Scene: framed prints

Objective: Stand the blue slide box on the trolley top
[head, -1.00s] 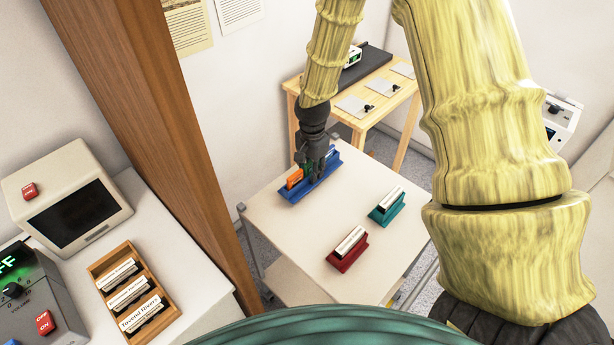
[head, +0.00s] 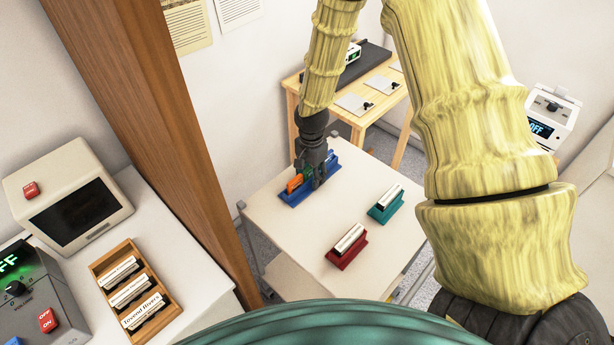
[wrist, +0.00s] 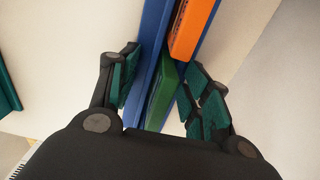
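A blue rack (head: 293,198) sits on the white trolley top (head: 285,225), near its far left edge. An orange slide box (head: 294,183) stands in the rack, with a green one (wrist: 166,92) beside it in the wrist view. A blue piece (head: 331,160) shows at the rack's far end, partly hidden by my gripper; I cannot tell if it is the blue slide box. My gripper (head: 314,182) is low over the rack. In the wrist view its fingers are spread on both sides of the rack (wrist: 150,60) and green box. The gripper's body hides the rack's near end.
A teal rack (head: 386,212) and a red rack (head: 346,256) hold white-labelled boxes on the trolley. A wooden post (head: 165,130) stands left of it. A counter with a wooden tray (head: 165,315) is at the left. A wooden table (head: 375,115) stands behind.

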